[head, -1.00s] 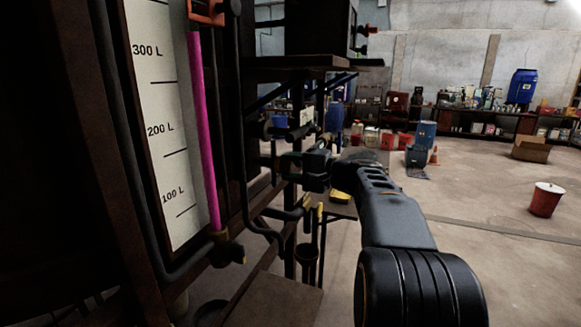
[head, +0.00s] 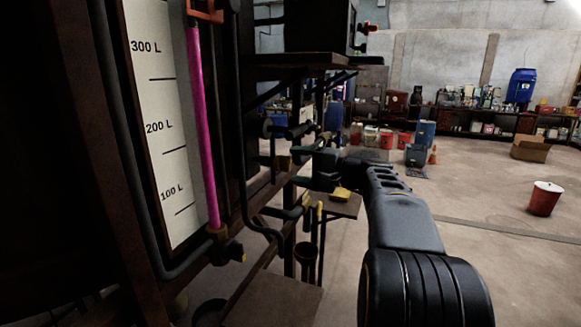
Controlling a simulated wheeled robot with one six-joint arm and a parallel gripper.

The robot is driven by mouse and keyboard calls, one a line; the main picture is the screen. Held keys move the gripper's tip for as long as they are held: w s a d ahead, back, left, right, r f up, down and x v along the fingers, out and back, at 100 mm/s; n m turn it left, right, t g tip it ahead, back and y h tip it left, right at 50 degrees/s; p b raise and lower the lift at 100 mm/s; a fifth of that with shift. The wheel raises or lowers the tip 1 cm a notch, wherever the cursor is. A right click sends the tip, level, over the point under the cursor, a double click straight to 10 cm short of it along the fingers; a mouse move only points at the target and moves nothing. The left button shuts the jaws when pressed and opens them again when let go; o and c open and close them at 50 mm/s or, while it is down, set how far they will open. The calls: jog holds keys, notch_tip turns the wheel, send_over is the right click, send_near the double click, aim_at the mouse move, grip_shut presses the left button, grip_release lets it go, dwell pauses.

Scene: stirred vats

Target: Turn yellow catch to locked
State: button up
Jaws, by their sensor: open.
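My gripper (head: 303,166) is at the end of my arm, which reaches in from the lower right. It points left toward dark pipes and fittings on the vat's frame. Its dark jaws stand apart, with nothing clearly visible between them. A small yellow part (head: 306,200) shows on a dark pipe just below the gripper, apart from it in the picture. I cannot tell whether this is the yellow catch, or its setting.
A white scale (head: 167,130) marked in litres stands at left beside the pink tube (head: 203,130). A yellow object (head: 341,194) lies on a small table (head: 343,208) beyond the gripper. A red bucket (head: 545,199) stands at far right. The floor between is mostly clear.

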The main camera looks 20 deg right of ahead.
jog(key=b+v, duration=0.1)
jog(key=v, duration=1)
jog(key=shift+s+d, duration=0.15)
jog(key=shift+s, duration=0.05)
notch_tip(320, 180, down, 10)
jog(key=d+m+g+h, duration=0.1)
jog(key=m+g+h, duration=0.15)
jog(key=h, duration=0.25)
jog(key=s+a+f+g+h+p, duration=0.1)
jog(key=s+a+f+g+h, duration=0.2)
jog(key=a+f+g, duration=0.45)
jog(key=s+a+f+n+h+p, duration=0.2)
jog(key=s+a+n, duration=0.2)
jog(key=a+n, duration=0.2)
jog(key=s+a+f+n+h+p, duration=0.1)
jog(key=s+a+f+n+h, duration=0.1)
jog(key=a+n, duration=0.4)
jog(key=shift+s+a+f+p, duration=0.45)
jog(key=shift+s+a, duration=0.6)
jog(key=shift+s, duration=0.3)
